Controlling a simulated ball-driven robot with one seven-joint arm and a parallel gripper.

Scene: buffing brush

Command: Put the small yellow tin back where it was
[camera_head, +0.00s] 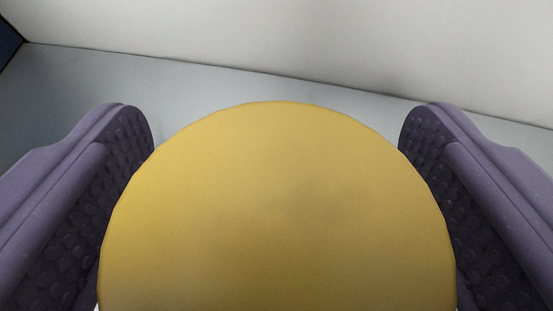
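The small yellow tin (278,210) fills the lower middle of the view, its round flat face toward the camera. My gripper (277,150) has one purple, dimpled finger on each side of the tin. Both finger pads meet the tin's left and right edges, and the gripper appears shut on it. The tin's far side and its underside are hidden, so I cannot tell whether it touches a surface.
A grey-blue surface (200,85) lies beyond the tin. A pale wall (330,35) rises behind it, its lower edge sloping down to the right. A dark blue object or edge (8,42) shows at the top left corner.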

